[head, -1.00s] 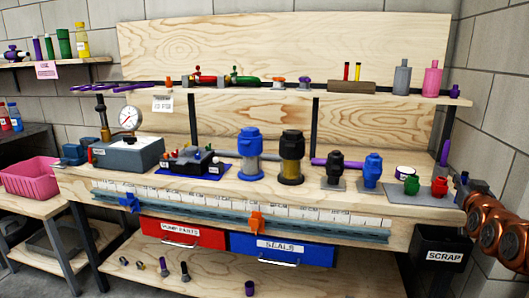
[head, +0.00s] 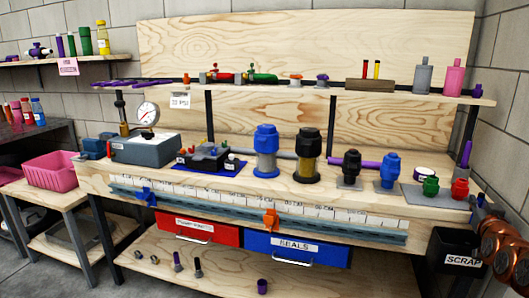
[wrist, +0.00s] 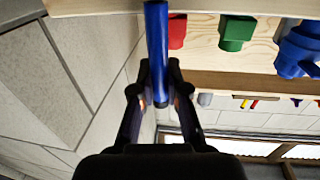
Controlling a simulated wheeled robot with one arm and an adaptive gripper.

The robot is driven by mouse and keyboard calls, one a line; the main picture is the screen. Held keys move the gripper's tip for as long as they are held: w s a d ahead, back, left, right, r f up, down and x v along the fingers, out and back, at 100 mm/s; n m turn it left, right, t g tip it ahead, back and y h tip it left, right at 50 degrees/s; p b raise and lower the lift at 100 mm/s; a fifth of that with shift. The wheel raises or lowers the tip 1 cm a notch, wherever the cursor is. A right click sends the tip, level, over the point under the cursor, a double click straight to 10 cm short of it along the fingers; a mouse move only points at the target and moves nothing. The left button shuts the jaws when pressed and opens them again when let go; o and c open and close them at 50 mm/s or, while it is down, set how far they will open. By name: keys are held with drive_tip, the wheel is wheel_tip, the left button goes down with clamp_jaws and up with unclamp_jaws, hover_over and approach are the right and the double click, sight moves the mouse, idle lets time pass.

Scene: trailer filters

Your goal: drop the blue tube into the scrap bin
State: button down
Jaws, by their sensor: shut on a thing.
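In the wrist view my gripper (wrist: 160,90) is shut on a blue tube (wrist: 157,40). The scrap bin (head: 443,243) is black with a white SCRAP label, at the right end of the bench in the head view. My copper-coloured arm stands at the right edge, partly in front of the bin's right side. The fingers and tube cannot be made out clearly there. The bin does not show recognisably in the wrist view.
The workbench (head: 330,195) holds blue and brass filter housings, a gauge box (head: 143,148), and green (head: 431,186) and red (head: 460,188) fittings near the bin. A block wall (head: 505,110) closes the right side. A purple piece (head: 466,154) stands at the bench's right end.

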drive_tip(key=c, duration=1.1)
unclamp_jaws()
drive_tip(key=v, duration=1.2)
drive_tip(key=s+a+r+n+g+y+p, duration=0.1)
drive_tip(key=a+n+g+y+p, duration=0.2)
drive_tip(key=a+p, duration=0.6)
drive_tip(key=s+a+n+g+y+p, duration=0.15)
drive_tip(key=a+g+y+p, duration=0.3)
drive_tip(key=a, duration=0.85)
drive_tip(key=s+a+r+g+p, duration=0.3)
drive_tip(key=s+a+r+p, duration=0.1)
drive_tip(key=s, duration=0.4)
drive_tip(key=s+a+r+g+p, duration=0.4)
drive_tip(key=s+a, duration=0.3)
drive_tip(key=s, duration=0.2)
drive_tip(key=s+a+r+g+p, duration=0.3)
drive_tip(key=s+a+r+p, duration=0.2)
drive_tip(key=s, duration=0.3)
drive_tip(key=shift+s+a+n+y+p, duration=0.2)
drive_tip(key=shift+s+n+y+p, duration=0.15)
drive_tip(key=shift+n+p, duration=0.1)
